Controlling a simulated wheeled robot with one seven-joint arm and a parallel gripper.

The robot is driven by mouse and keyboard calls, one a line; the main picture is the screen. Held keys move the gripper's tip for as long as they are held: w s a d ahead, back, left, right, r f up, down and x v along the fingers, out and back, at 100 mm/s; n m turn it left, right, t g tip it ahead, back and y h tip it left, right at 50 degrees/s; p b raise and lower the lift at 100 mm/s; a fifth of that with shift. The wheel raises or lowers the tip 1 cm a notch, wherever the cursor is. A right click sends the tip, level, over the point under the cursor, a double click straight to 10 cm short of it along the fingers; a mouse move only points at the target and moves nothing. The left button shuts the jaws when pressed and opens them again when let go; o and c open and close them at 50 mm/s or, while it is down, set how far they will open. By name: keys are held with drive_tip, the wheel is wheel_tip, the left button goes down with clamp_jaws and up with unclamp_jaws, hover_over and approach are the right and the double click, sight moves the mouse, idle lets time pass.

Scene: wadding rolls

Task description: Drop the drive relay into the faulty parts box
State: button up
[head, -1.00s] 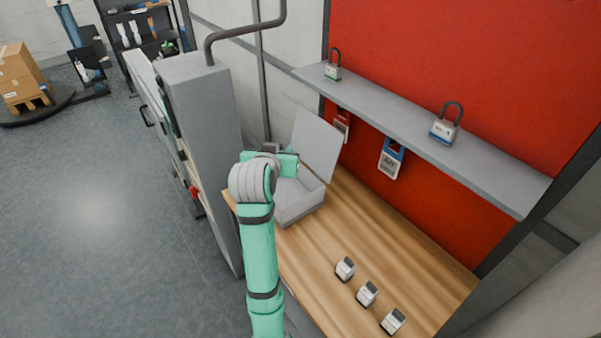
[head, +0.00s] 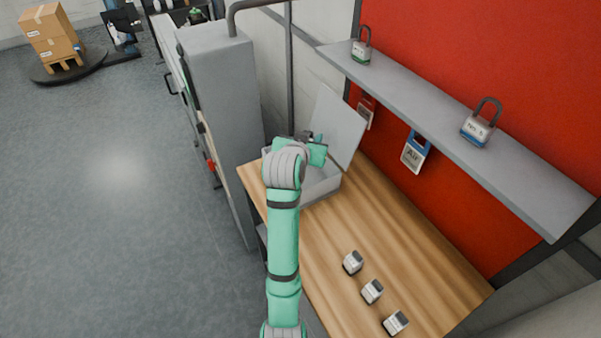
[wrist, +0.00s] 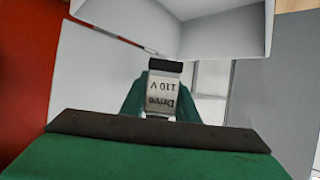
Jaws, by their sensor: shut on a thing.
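The drive relay (wrist: 161,102) is a small pale block with a dark end, labelled "Drive 110 V", upside down in the wrist view. My gripper (head: 316,150) is shut on it, with a green finger on each side. The head view hides the relay behind my gripper and arm. The faulty parts box (head: 322,190) is a grey open box with its lid (head: 338,128) raised, at the far end of the wooden bench. My gripper appears over the box in the head view. The box also shows at the top of the wrist view (wrist: 228,35).
Several small modules stand in a row on the bench (head: 325,235), the middle one (head: 372,291) among them. A grey shelf (head: 420,105) with two padlocks juts from the red board above. A tall grey cabinet (head: 225,110) stands left of the box.

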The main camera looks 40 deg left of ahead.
drive_tip(key=shift+f, duration=0.2)
drive_tip(key=o, duration=1.2)
drive_tip(key=shift+c, duration=0.2)
drive_tip(key=v, duration=1.1)
drive_tip(key=shift+w+f, duration=0.1)
drive_tip(key=shift+f, duration=0.05)
